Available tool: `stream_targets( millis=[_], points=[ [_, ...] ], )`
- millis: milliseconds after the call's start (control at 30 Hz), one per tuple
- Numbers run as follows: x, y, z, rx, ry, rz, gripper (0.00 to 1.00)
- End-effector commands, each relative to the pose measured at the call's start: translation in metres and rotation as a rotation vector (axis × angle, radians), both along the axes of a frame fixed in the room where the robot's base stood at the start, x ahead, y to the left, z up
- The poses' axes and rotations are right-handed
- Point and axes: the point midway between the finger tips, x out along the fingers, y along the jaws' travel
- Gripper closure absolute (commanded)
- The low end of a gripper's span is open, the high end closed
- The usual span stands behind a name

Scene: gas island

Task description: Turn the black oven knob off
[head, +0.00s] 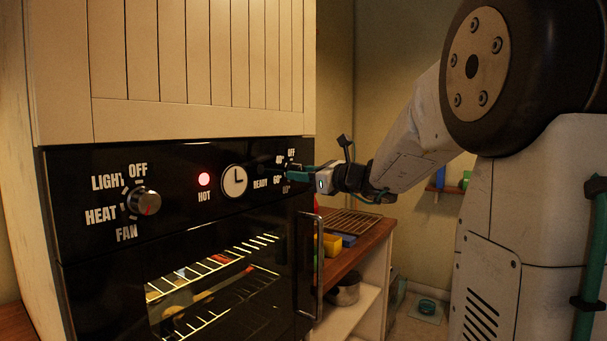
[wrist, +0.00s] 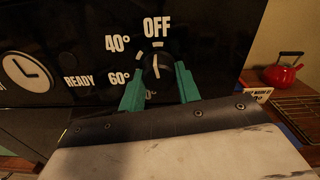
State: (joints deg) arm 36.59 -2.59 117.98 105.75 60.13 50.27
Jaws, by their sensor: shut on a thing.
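The black oven knob (wrist: 157,67) sits on the black oven panel (wrist: 70,25) in the wrist view, below the word OFF, with 40° and 60° to its left. Its pale pointer line stands about upright, toward OFF. My gripper (wrist: 158,80) has its two teal fingers on either side of the knob and is shut on it. In the head view my gripper (head: 295,174) reaches the right end of the panel, and its fingers hide the knob there.
A red HOT lamp (head: 204,179) glows beside a clock (head: 235,180). The oven handle (head: 318,262) juts out below my gripper. A red kettle (wrist: 284,73) stands at right.

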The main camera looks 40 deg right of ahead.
Motion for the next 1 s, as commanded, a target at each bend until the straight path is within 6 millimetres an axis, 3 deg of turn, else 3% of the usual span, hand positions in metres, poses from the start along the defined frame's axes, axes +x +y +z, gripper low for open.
stream_targets(
  millis=[400, 933, 967, 1000],
  points=[
    [-0.0001, -0.0003, 0.001, 0.162, 0.058, -0.002, 0.9],
    [0.0, -0.0005, 0.0018, 0.183, 0.063, -0.003, 0.9],
    [0.0, -0.0005, 0.0018, 0.182, 0.062, -0.003, 0.59],
    [-0.0001, -0.0004, 0.0018, 0.182, 0.062, -0.003, 0.48]
  ],
)
